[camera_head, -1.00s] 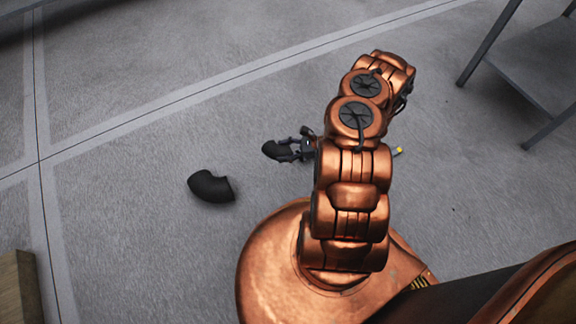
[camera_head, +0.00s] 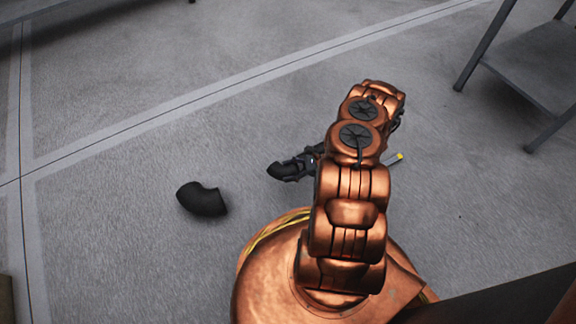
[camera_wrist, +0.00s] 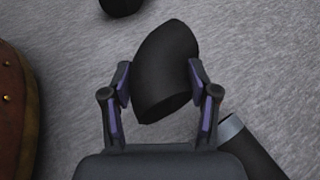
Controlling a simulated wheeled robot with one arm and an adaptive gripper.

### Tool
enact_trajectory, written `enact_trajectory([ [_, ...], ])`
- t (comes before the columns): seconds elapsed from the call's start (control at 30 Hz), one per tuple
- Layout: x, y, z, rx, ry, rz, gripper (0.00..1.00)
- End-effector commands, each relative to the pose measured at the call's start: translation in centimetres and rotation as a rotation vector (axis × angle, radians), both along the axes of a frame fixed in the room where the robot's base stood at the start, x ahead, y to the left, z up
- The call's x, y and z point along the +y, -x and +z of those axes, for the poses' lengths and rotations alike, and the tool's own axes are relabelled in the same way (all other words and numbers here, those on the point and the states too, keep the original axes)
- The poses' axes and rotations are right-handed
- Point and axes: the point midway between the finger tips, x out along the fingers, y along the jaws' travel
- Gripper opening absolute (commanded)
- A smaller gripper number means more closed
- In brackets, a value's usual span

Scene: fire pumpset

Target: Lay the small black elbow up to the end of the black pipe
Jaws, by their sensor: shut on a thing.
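My gripper (camera_wrist: 163,95) is shut on the small black elbow (camera_wrist: 165,65), with a purple-lined finger on each side of it. In the head view the elbow (camera_head: 279,171) sticks out left of my gripper (camera_head: 300,164), low over the floor. A black pipe (camera_wrist: 252,148) with a grey band at its end lies at the lower right of the wrist view, just right of the right finger and apart from the elbow. In the head view my arm hides most of that area. A thin dark piece with a yellow tip (camera_head: 399,157) shows right of my arm.
A larger black elbow (camera_head: 202,199) lies on the floor to the left; its edge shows at the top of the wrist view (camera_wrist: 121,5). A grey metal table (camera_head: 530,75) stands at the upper right. The floor between is clear.

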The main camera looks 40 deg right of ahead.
Motion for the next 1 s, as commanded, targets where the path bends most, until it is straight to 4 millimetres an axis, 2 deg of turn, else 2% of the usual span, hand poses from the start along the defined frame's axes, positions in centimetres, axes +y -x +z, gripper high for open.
enact_trajectory([
  [0.1, -1.3, -2.0, -0.6, -0.004, 0.005, 0.001, 0.00],
  [0.3, -2.5, -4.1, -0.6, -0.001, -0.002, 0.000, 0.00],
  [0.57, -3.3, -5.4, -0.7, -0.002, 0.000, 0.000, 0.00],
  [0.7, -3.1, -5.2, -3.1, -0.001, -0.002, -0.001, 0.00],
  [0.8, -3.1, -5.2, -4.1, -0.001, -0.003, 0.000, 0.00],
  [1.0, -3.1, -5.2, -4.0, -0.002, -0.002, 0.000, 0.00],
])
